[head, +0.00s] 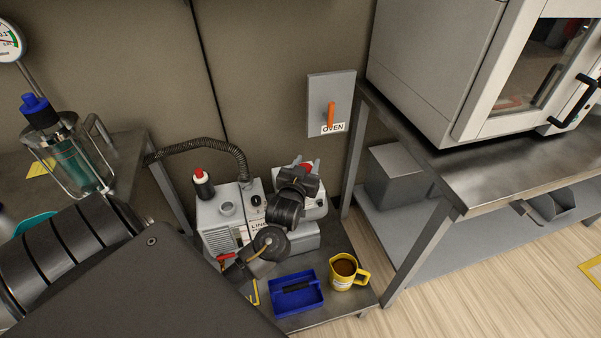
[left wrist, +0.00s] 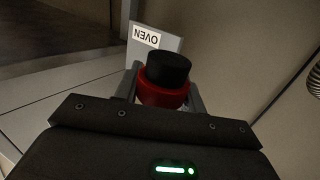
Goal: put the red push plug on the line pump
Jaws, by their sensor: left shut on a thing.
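The line pump (head: 214,220) is a light grey box on the low bench, with part of its label showing. A grey round port (head: 228,208) stands on its top. My left gripper (head: 305,166) is shut on the red push plug (head: 307,168), held above the right part of the pump. In the left wrist view the plug (left wrist: 163,94) has a red body and a black end (left wrist: 168,68), gripped between two grey fingers. My left arm hides part of the pump's front and label. My right gripper is not in view.
A blue tray (head: 297,303) and yellow mug (head: 344,273) stand in front. The oven switch box (head: 331,103) is on the wall behind. The oven bench (head: 500,178) is at right.

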